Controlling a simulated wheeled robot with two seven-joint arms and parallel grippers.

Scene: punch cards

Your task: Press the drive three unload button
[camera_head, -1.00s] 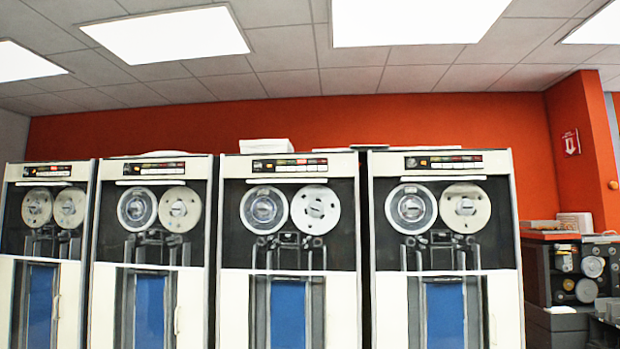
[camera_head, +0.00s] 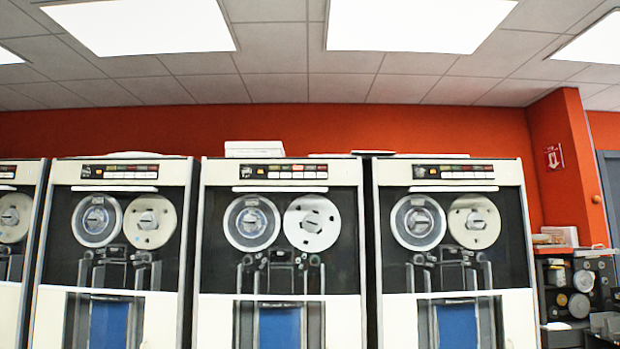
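Several tall white tape drives stand side by side in a row ahead of me. The third drive from the left (camera_head: 209,240) is just left of the picture's middle. Its control strip (camera_head: 283,171) runs along the top, with a dark panel and a row of small coloured and white buttons. Which of them is the unload button is too small to tell. Below the strip are two tape reels (camera_head: 312,223) behind a dark front and a blue panel (camera_head: 280,327). Neither of my grippers is in view.
The fourth drive (camera_head: 530,305) stands to the right, the second drive (camera_head: 45,300) to the left, and the first drive (camera_head: 12,300) is cut by the left edge. Dark equipment (camera_head: 570,285) stands at far right. The floor is out of view.

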